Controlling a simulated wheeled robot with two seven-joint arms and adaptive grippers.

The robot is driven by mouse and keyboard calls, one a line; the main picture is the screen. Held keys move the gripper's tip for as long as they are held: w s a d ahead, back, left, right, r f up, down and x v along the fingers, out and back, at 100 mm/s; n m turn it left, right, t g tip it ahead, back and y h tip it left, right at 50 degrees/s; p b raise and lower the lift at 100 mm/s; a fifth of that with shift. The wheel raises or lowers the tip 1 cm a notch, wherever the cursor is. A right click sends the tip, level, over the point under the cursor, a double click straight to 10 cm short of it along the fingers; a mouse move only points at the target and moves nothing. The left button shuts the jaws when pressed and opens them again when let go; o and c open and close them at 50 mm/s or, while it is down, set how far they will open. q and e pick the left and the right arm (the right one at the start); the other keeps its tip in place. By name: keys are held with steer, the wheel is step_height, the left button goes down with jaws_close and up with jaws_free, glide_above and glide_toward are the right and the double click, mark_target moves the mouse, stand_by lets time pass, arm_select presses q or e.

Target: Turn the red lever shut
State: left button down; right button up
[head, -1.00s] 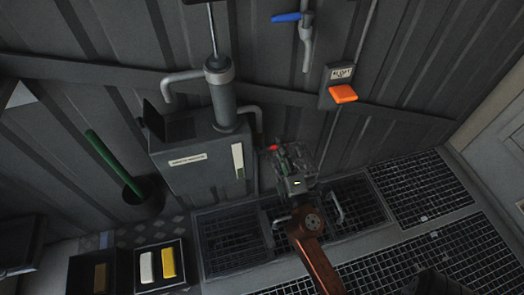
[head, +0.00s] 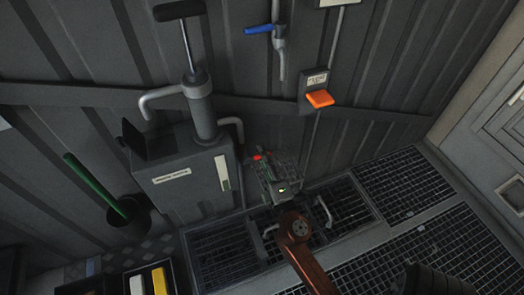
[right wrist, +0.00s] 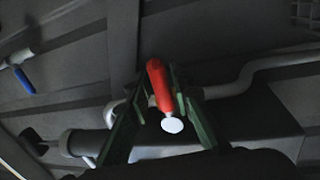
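The red lever (right wrist: 160,85) shows in the right wrist view as a red grip with a round pale end, between the green fingers of my right gripper (right wrist: 156,88). The fingers narrow toward the lever and appear to close on its sides; exact contact is hard to see. In the head view only a small red bit of the lever (head: 257,157) shows at the upper left of my right gripper (head: 262,162), whose body hides the rest. The gripper is beside the grey cabinet's right side, over the floor grating. My left gripper is not in view.
A grey cabinet (head: 185,185) with a pump cylinder (head: 203,112) stands against the ribbed wall. A blue-handled valve (head: 260,29) and an orange switch (head: 320,98) are on the wall. A green rod in a dark pot (head: 125,212) and open boxes stand at left.

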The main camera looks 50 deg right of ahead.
step_height(320, 180, up, 10)
steer(key=shift+r, duration=0.1)
stand_by(0.4)
steer(key=shift+c, duration=0.2)
